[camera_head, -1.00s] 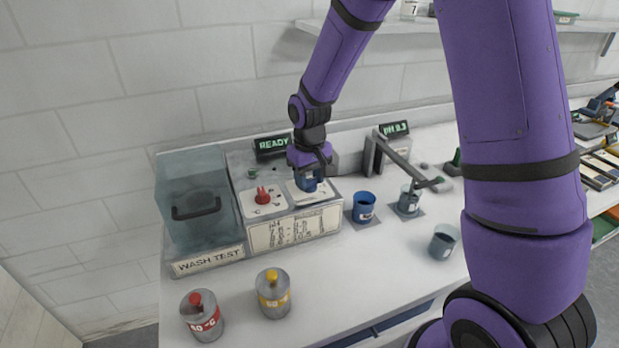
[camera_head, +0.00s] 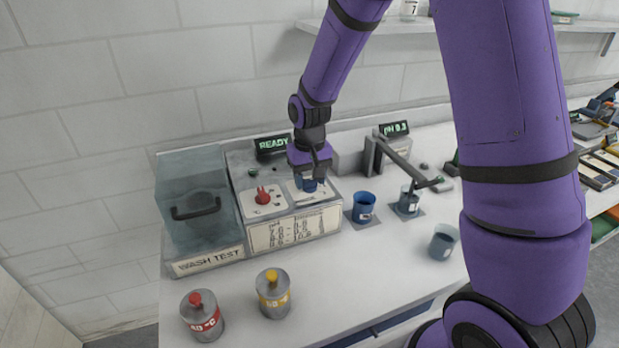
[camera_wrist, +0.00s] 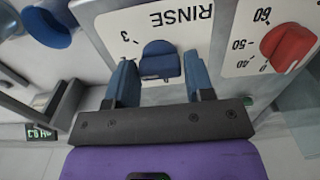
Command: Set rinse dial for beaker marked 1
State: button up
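The blue rinse dial (camera_wrist: 161,62) sits on the white panel marked RINSE, which appears upside down in the wrist view, with a 3 beside the dial. My gripper (camera_wrist: 160,68) is open, its two blue fingers on either side of the dial with visible gaps. Its fingers hide most of the dial's scale, and the dial's setting cannot be read. In the head view my gripper (camera_head: 310,184) is over the right part of the washer. A blue beaker (camera_head: 364,208) stands right of the washer, another beaker (camera_head: 408,203) is under the probe arm, and a third (camera_head: 442,243) is nearer. Their marks are unreadable.
A red dial (camera_head: 262,195) is left of the rinse dial. A printed chart (camera_head: 292,232) is on the washer front. The READY display (camera_head: 272,146) and pH display (camera_head: 394,128) stand behind. Two canisters (camera_head: 202,318) (camera_head: 273,294) are in front.

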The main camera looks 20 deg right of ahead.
aim_at(309, 179)
jog(key=shift+o, duration=1.3)
notch_tip(309, 179, up, 11)
jog(key=shift+f, duration=0.1)
jog(key=s+d+r+t, duration=0.2)
jog(key=s+d+r, duration=0.2)
jog(key=s+r, duration=0.8)
jog(key=s+d+r+t, duration=0.1)
jog(key=s, duration=0.6)
jog(key=s+d+r+t, duration=0.2)
jog(key=s, duration=0.6)
jog(key=shift+s, duration=0.15)
